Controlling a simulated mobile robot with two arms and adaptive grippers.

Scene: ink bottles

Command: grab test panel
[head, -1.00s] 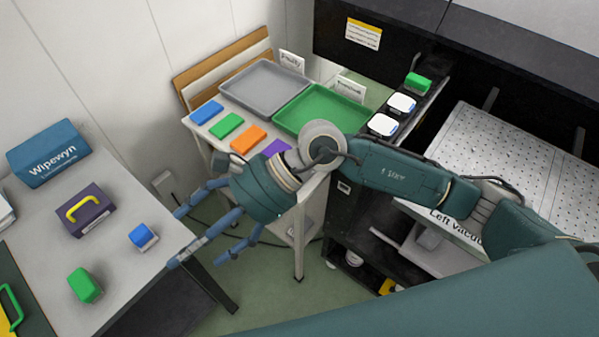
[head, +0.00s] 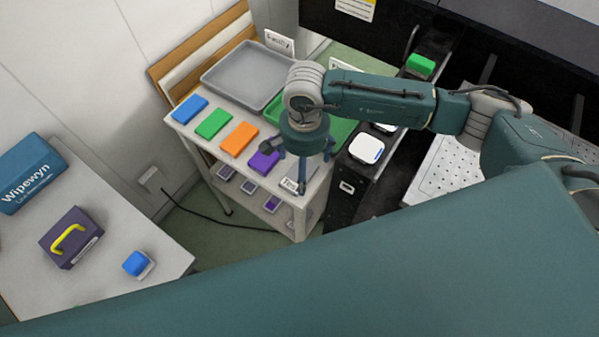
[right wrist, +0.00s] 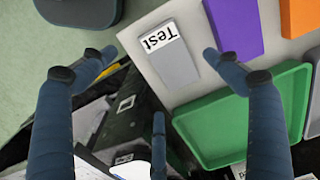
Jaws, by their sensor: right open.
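The test panel (right wrist: 174,68) is a flat grey plate with a white "Test" label, lying near the corner of the small white table in the right wrist view. In the head view its label (head: 290,186) shows at the table's near right corner, with the rest partly hidden by my gripper. My right gripper (head: 303,168) is open and empty, pointing down above that corner. In the right wrist view the fingers of my right gripper (right wrist: 160,75) are spread around the panel's area, apart from it. My left gripper is not in view.
Blue, green, orange and purple blocks (head: 238,138) line the table (head: 225,165), beside a grey tray (head: 207,75) and a green tray (right wrist: 190,122). A black cabinet (head: 350,190) stands close on the right. A side table (head: 120,235) is at left.

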